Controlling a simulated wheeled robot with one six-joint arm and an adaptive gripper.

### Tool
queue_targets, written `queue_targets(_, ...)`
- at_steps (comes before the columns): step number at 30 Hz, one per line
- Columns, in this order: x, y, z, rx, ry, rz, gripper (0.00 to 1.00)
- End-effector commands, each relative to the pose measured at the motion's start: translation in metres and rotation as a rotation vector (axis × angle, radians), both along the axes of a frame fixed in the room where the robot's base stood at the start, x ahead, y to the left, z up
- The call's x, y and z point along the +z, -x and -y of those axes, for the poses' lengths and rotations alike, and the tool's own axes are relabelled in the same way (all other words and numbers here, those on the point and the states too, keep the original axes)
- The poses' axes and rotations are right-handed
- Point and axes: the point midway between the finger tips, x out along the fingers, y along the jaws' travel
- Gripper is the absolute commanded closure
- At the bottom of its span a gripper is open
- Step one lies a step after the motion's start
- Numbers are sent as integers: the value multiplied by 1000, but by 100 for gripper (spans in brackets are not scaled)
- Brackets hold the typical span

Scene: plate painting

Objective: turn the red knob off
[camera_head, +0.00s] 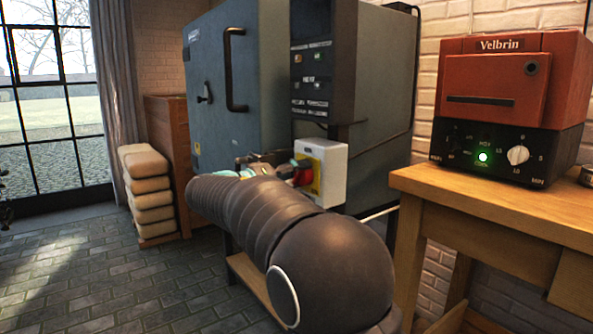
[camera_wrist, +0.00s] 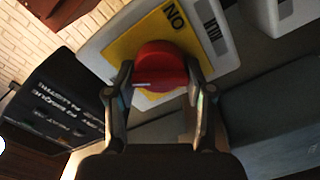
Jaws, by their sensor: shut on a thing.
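The red knob (camera_wrist: 162,66) sits on a yellow plate (camera_wrist: 128,42) on a white switch box. In the wrist view my gripper (camera_wrist: 160,85) has one finger on each side of the knob and is shut on it. The word "ON" shows on the yellow plate beside the knob. In the head view the white switch box (camera_head: 330,165) is fixed to the front of the grey kiln, and the red knob (camera_head: 303,174) shows partly at its left. My dark arm hides much of the area below, and the gripper is partly hidden there.
The large grey kiln (camera_head: 270,90) stands behind the box. At right, a wooden table (camera_head: 500,200) carries a red and black Velbrin unit (camera_head: 510,80) with a lit green light. Stacked cream bags (camera_head: 147,190) stand at left. The tiled floor at left is clear.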

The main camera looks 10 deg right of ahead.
Motion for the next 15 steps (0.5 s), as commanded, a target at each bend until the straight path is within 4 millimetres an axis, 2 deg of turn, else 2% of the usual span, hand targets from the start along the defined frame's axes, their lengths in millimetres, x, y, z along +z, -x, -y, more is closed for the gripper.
queue_targets(15,0,0,1,-2,162,-395,82)
